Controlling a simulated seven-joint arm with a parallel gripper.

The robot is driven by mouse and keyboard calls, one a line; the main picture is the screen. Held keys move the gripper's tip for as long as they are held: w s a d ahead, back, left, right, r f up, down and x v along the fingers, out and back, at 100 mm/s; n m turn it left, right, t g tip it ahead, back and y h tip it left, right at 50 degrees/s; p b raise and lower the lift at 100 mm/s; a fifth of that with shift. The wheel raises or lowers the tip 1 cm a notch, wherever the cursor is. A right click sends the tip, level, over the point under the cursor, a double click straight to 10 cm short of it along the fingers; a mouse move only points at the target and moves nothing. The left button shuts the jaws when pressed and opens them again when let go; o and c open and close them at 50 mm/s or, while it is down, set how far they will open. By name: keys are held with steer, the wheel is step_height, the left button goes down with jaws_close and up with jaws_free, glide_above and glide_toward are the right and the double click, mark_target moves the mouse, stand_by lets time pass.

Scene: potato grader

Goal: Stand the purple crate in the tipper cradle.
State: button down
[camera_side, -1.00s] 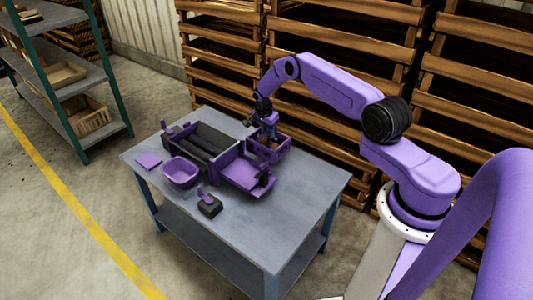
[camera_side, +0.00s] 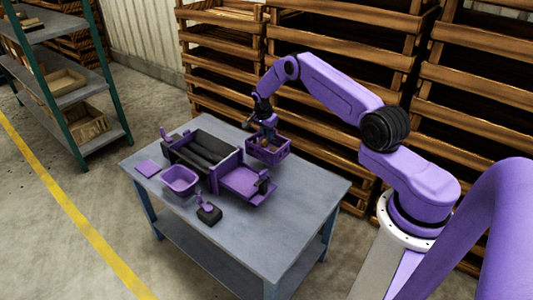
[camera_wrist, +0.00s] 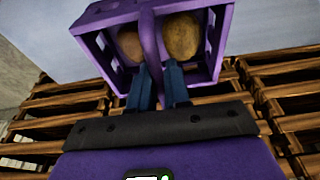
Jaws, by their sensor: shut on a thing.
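The purple crate (camera_side: 268,152) hangs from my gripper (camera_side: 268,133) at the back of the table, and seems to be just above it. In the wrist view the crate (camera_wrist: 88,20) fills the top, with two brown potatoes (camera_wrist: 183,38) visible inside. My gripper (camera_wrist: 157,85) has its blue fingers shut on the crate's purple middle bar. The purple tray-like platform (camera_side: 240,181), which looks like the tipper cradle, is in front and left of the crate, beside the grader. It looks empty.
The grader's dark roller bed (camera_side: 203,150) lies left of the platform. A purple bin (camera_side: 180,180), a flat purple pad (camera_side: 147,168) and a black box with a purple lever (camera_side: 209,214) are on the table (camera_side: 290,210). The table's right side is clear. Wooden racks stand behind.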

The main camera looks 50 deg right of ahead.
steer(key=d+r+v, duration=0.1)
steer(key=d+v, duration=0.2)
steer(key=v, duration=0.8)
steer(key=s+a, duration=0.1)
steer(key=a, duration=1.7)
steer(key=a+x, duration=0.2)
steer(key=x, duration=0.7)
steer(key=shift+s+f, duration=0.2)
steer(key=shift+f, duration=0.4)
steer(key=shift+a+x, duration=0.2)
steer(key=shift+x, duration=0.6)
steer(key=shift+a+x, duration=0.15)
steer(key=shift+x, duration=0.7)
stand_by(1.3)
steer(key=c, duration=1)
jaws_free()
